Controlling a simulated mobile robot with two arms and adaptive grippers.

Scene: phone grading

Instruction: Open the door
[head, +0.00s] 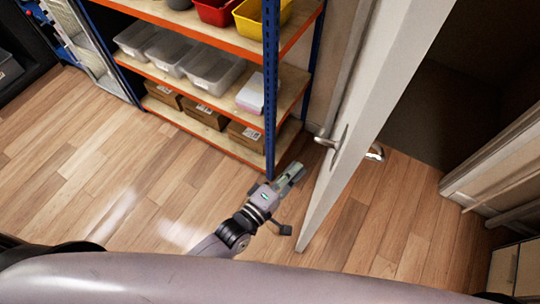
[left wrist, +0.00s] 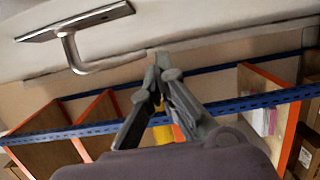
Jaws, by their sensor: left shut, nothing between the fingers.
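The white door (head: 365,110) stands ajar in the head view, seen nearly edge-on, with a dark opening to its right. A metal lever handle (head: 328,141) is on its left face, and another handle (head: 375,152) shows on the other side. My left gripper (head: 298,170) is shut and empty, just left of the door and below the near handle. In the left wrist view the door (left wrist: 200,25) crosses the top, with its handle (left wrist: 75,48) at upper left. The shut fingertips (left wrist: 161,62) are to the right of the handle, apart from it. My right gripper is not in view.
A shelf rack with blue posts (head: 270,90) and orange-edged boards stands left of the door, close to my gripper. It holds grey bins (head: 215,72) and cardboard boxes (head: 245,135). A door frame (head: 500,155) is at right. Wooden floor (head: 100,180) is clear at left.

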